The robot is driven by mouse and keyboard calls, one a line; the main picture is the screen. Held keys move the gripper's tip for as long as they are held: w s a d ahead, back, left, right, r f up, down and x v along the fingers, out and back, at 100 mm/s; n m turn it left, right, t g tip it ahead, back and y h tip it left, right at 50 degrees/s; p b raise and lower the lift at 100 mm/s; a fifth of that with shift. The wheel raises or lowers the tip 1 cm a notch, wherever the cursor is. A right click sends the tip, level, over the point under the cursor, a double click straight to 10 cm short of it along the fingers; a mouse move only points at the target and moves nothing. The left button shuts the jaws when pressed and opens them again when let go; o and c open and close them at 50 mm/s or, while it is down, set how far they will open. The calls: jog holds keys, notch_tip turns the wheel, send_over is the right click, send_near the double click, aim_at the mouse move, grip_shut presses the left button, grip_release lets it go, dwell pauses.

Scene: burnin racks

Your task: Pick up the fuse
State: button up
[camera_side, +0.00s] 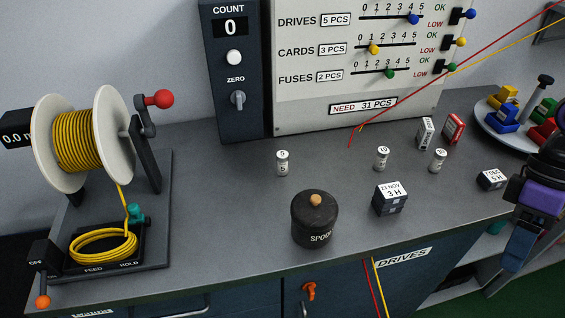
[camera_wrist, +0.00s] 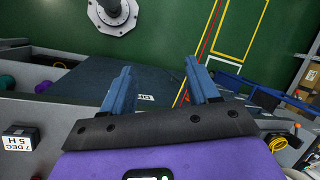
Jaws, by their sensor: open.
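Three small white cylinders with dark-printed numbers, which look like fuses, stand upright on the grey bench: one marked 5 (camera_side: 282,163) left of centre, one marked 10 (camera_side: 381,158) in the middle, and one (camera_side: 438,160) to the right with a hard-to-read number. My gripper (camera_side: 518,250), purple with blue fingers, is at the right edge of the side view, apart from all three. In the wrist view my gripper (camera_wrist: 160,82) is open, with nothing between its fingers. No fuse shows in the wrist view.
A black SPOOL pot (camera_side: 316,220), a 23 NOV block (camera_side: 389,199) and a 7 DEC block (camera_side: 491,179) stand on the bench. A white box (camera_side: 425,133) and red box (camera_side: 454,128) stand behind. A wire reel (camera_side: 78,140) is at left, a round tray (camera_side: 485,117) at right.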

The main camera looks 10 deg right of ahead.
jog(key=w+a+f+m+y, duration=0.2)
jog(key=w+a+m+y, duration=0.6)
jog(key=w+a+m, duration=0.65)
jog(key=w+f+m+t+y, duration=0.1)
jog(key=w+m+t, duration=0.1)
jog(key=w+m, duration=0.2)
jog(key=w+f+m+t+y, duration=0.1)
jog(key=w+f+m+t, duration=0.1)
jog(key=w, duration=0.6)
jog(key=w+f+m+t, duration=0.1)
jog(key=w+m+t, duration=0.2)
jog(key=w+m, duration=0.3)
jog(key=shift+w+f+m+t+y, duration=0.2)
jog(key=shift+w+m+t+y, duration=0.05)
jog(key=shift+w+t+y, duration=0.2)
send_over(275, 172)
jog(key=s+d, duration=0.2)
jog(key=d, duration=0.2)
notch_tip(275, 172, down, 5)
jog(key=shift+w+d+r, duration=0.1)
jog(key=shift+w+r, duration=0.05)
jog(key=shift+x, duration=2.5)
jog(key=shift+w+d, duration=0.1)
jog(key=shift+w, duration=0.1)
jog(key=c, duration=1)
